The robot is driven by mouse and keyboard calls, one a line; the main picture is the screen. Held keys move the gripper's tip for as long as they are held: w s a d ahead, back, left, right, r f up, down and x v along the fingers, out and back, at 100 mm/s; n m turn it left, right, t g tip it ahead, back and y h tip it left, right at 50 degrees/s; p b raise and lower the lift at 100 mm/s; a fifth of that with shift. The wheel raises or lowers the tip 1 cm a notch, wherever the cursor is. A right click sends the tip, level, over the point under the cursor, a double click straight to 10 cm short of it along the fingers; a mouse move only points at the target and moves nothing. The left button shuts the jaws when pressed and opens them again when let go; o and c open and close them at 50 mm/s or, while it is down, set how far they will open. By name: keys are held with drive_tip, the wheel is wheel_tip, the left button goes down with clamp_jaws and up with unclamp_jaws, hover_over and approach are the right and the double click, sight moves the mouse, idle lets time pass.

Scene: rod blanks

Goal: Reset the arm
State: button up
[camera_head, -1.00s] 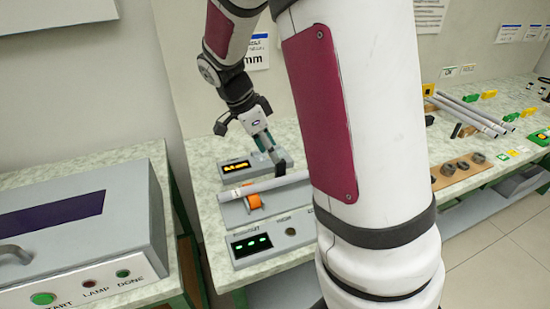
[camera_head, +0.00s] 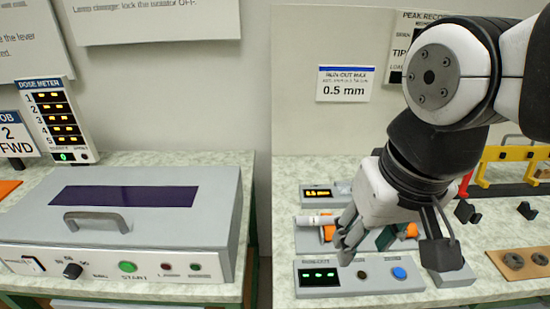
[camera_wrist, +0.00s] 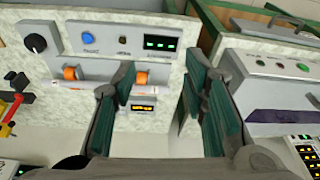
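My gripper (camera_head: 392,252) hangs over the front of the run-out tester, its two fingers spread wide. In the wrist view, my gripper (camera_wrist: 160,105) is open, with teal pads and nothing between them. The run-out tester has a front panel (camera_head: 340,278) with a green-lit display and a blue button, and a rear readout (camera_head: 318,194) lit orange. A pale rod (camera_head: 315,220) shows at the left orange roller; my gripper hides most of the area to its right. The orange rollers (camera_wrist: 70,73) also show in the wrist view.
A grey box with a dark window (camera_head: 125,196), a handle and a START button stands on the left bench. A gap separates the benches. A dose meter (camera_head: 57,120) stands behind the box. A yellow-barred frame (camera_head: 515,155) and round dark pieces (camera_head: 513,261) are on the right.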

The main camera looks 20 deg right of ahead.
drive_tip(key=shift+s+a+f+n, duration=0.1)
drive_tip(key=shift+s+a+n, duration=0.15)
drive_tip(key=shift+s+n, duration=0.25)
drive_tip(key=shift+s+a+f+n, duration=0.1)
drive_tip(key=shift+s+a+n, duration=0.15)
drive_tip(key=shift+s+n, duration=0.2)
drive_tip(key=shift+r, duration=0.1)
wheel_tip(320, 180, up, 6)
drive_tip(key=t+p, duration=0.1)
drive_tip(key=p, duration=0.4)
drive_tip(key=shift+t, duration=0.3)
drive_tip(key=shift+w, duration=0.15)
drive_tip(key=shift+d, duration=0.15)
